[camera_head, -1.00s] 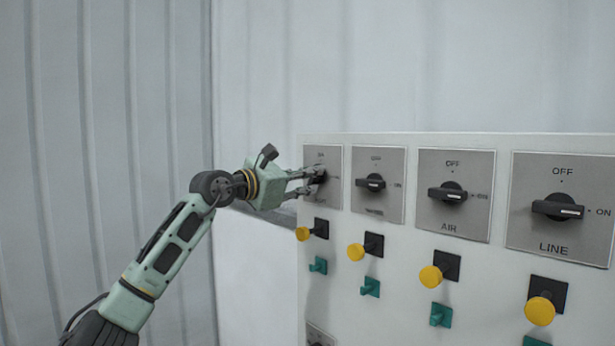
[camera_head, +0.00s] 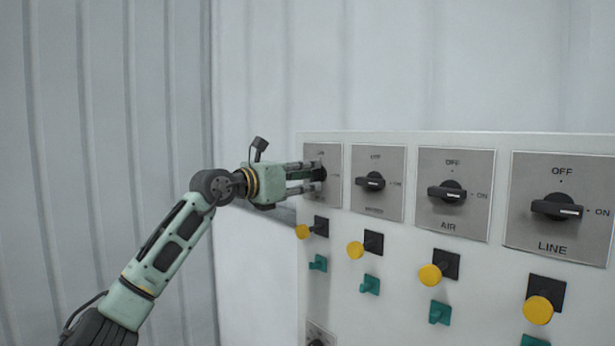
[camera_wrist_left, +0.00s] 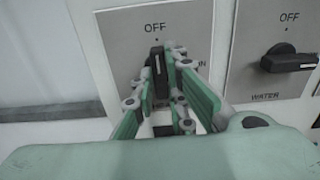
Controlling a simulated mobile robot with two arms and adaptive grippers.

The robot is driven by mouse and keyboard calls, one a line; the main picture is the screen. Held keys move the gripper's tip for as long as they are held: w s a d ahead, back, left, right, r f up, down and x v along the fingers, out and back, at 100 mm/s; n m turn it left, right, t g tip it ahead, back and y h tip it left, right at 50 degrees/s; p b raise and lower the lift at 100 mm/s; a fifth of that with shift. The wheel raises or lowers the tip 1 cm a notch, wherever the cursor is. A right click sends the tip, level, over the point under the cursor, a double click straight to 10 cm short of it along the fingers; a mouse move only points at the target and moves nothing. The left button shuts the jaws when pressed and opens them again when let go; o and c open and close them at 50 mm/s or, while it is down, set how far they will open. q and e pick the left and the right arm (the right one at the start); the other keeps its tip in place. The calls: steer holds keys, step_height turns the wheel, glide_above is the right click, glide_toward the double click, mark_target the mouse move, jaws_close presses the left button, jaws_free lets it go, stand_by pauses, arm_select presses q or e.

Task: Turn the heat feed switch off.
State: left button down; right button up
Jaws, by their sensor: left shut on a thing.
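The heat switch is the far-left grey plate on the panel. Its plate (camera_head: 332,199) and black knob (camera_head: 322,172) are partly hidden by my left gripper (camera_head: 317,177). In the left wrist view the black knob (camera_wrist_left: 157,62) stands upright on the plate (camera_wrist_left: 118,50), with its tip toward the OFF mark. My left gripper (camera_wrist_left: 163,80) is shut on the knob, with one finger on each side. My right gripper is not in view.
To the right are the WATER switch (camera_head: 372,182), AIR switch (camera_head: 449,193) and LINE switch (camera_head: 557,208), their knobs lying sideways toward ON. Below stand yellow buttons (camera_head: 430,276) and green pegs (camera_head: 440,313), which stick out. The wall side on the left is clear.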

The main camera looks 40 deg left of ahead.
arm_select(q)
steer(key=shift+f, duration=0.1)
steer(key=c, duration=1.8)
jaws_free()
steer(key=shift+o, duration=0.2)
steer(key=shift+s+a, duration=0.2)
steer(key=shift+s, duration=0.35)
steer(key=s, duration=1.1)
steer(key=shift+a, duration=0.35)
